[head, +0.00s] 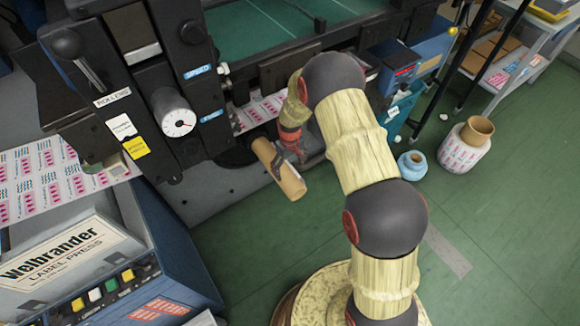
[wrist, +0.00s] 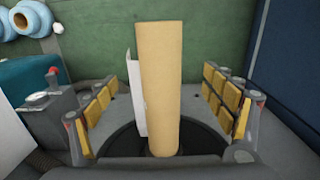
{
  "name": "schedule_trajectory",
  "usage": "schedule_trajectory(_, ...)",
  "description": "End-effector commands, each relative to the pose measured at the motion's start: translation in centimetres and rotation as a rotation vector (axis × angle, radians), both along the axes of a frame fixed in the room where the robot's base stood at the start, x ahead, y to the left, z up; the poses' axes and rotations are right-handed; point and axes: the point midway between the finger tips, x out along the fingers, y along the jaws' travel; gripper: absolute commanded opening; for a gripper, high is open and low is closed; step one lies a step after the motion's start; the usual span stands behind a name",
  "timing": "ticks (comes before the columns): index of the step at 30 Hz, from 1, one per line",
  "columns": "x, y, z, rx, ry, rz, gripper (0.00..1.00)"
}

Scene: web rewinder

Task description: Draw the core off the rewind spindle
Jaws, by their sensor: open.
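The core (head: 279,169) is a plain tan cardboard tube, sticking out from the machine front beside a dark round flange (head: 236,154). In the wrist view the core (wrist: 160,80) stands upright in the picture between the fingers of my gripper (wrist: 162,98). The yellow-padded fingers are spread wide, with a visible gap on each side of the core. The core's lower end meets the dark disc (wrist: 112,146). The spindle itself is hidden, apparently inside the core. In the head view my gripper (head: 287,158) is at the core, partly hidden by my wrist.
A white strip (wrist: 135,95) stands just left of the core. The label press console (head: 75,260) is at lower left. A blue roll (head: 411,164) and a label roll (head: 464,148) stand on the green floor at right. Open floor lies below the core.

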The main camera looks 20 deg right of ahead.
Motion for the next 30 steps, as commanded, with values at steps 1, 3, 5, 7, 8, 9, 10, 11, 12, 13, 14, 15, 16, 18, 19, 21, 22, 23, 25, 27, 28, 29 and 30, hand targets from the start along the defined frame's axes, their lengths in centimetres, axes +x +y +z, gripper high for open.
schedule_trajectory(1, 0.0, 0.0, -0.7, 0.000, 0.001, 0.000, 0.83)
schedule_trajectory(3, 0.0, 0.0, -1.4, 0.000, 0.001, 0.000, 0.83)
schedule_trajectory(5, 0.0, 0.0, -2.0, 0.000, 0.001, 0.000, 0.83)
schedule_trajectory(7, 0.0, 0.0, -2.8, 0.000, 0.001, 0.000, 0.83)
schedule_trajectory(8, 0.0, 0.0, -3.2, 0.000, 0.001, 0.000, 0.83)
schedule_trajectory(9, 0.0, 0.0, -3.6, 0.000, 0.001, -0.001, 0.83)
schedule_trajectory(10, 0.0, 0.0, -3.9, 0.000, 0.001, -0.001, 0.83)
schedule_trajectory(11, 0.0, 0.0, -4.3, 0.000, 0.001, -0.001, 0.83)
schedule_trajectory(12, 0.0, 0.0, -4.7, 0.000, 0.001, -0.001, 0.83)
schedule_trajectory(13, 0.0, 0.0, -5.0, 0.000, 0.001, -0.001, 0.83)
schedule_trajectory(14, 0.0, 0.0, -5.3, 0.000, 0.001, -0.001, 0.83)
schedule_trajectory(15, 0.0, 0.0, -5.7, 0.000, 0.000, -0.001, 0.83)
schedule_trajectory(16, 0.0, 0.0, -6.1, 0.000, 0.000, -0.001, 0.83)
schedule_trajectory(18, 0.0, 0.0, -6.8, 0.000, 0.001, -0.001, 0.83)
schedule_trajectory(19, 0.0, 0.0, -7.1, 0.000, 0.001, -0.001, 0.83)
schedule_trajectory(21, -0.1, 0.0, -7.9, 0.000, 0.002, -0.001, 0.83)
schedule_trajectory(22, -0.1, 0.0, -8.2, 0.000, 0.002, -0.001, 0.83)
schedule_trajectory(23, -0.1, 0.0, -8.5, 0.000, 0.002, -0.001, 0.83)
schedule_trajectory(25, -0.1, 0.0, -9.3, -0.001, 0.002, -0.001, 0.83)
schedule_trajectory(27, 0.0, 0.0, -10.0, 0.000, 0.001, -0.001, 0.83)
schedule_trajectory(28, 0.0, 0.0, -10.3, 0.000, 0.000, -0.001, 0.83)
schedule_trajectory(29, 0.0, 0.0, -10.6, 0.000, 0.000, -0.001, 0.83)
schedule_trajectory(30, 0.0, 0.0, -10.9, 0.000, 0.000, -0.001, 0.83)
